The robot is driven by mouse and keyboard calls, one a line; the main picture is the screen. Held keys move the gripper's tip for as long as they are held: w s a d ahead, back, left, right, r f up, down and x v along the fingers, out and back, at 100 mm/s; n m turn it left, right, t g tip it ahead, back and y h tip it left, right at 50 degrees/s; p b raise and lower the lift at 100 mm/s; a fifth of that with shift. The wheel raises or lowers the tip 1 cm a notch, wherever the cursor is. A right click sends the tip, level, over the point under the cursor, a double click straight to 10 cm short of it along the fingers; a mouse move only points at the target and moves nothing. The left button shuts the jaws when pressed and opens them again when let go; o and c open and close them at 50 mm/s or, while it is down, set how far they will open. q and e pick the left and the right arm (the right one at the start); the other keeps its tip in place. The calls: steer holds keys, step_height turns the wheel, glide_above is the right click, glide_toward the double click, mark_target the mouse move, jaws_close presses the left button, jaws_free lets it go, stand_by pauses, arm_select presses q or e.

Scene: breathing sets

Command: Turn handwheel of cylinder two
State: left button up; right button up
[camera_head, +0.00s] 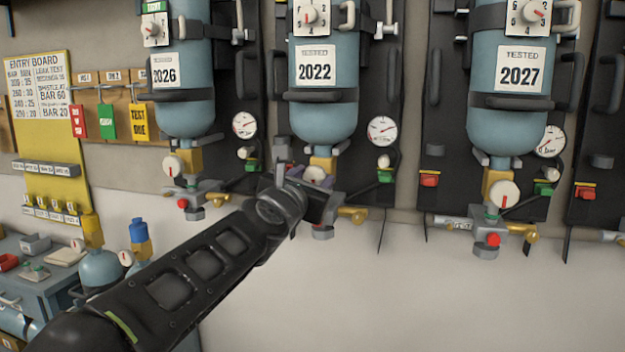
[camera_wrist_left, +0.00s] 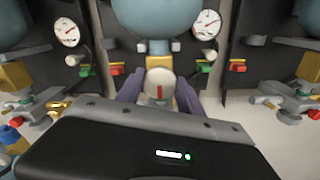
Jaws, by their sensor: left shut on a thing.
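The middle blue cylinder (camera_head: 325,105) hangs valve down and carries a label reading 2022. Its pale round handwheel (camera_head: 316,174) sits below a yellow valve neck and is partly covered by my left gripper (camera_head: 310,182). In the left wrist view the handwheel (camera_wrist_left: 160,88) shows a red mark that stands about upright. The fingers of my left gripper (camera_wrist_left: 159,92) lie on both sides of the handwheel, shut on it. My right gripper is in neither view.
Similar cylinders hang at left, labelled 2026 (camera_head: 187,90), and right, labelled 2027 (camera_head: 512,105), with their own handwheels and gauges. Small cylinders (camera_head: 100,268) stand by a blue bench at lower left. The wall below the racks is clear.

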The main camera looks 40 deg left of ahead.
arm_select(q)
steer(key=shift+m, duration=0.3)
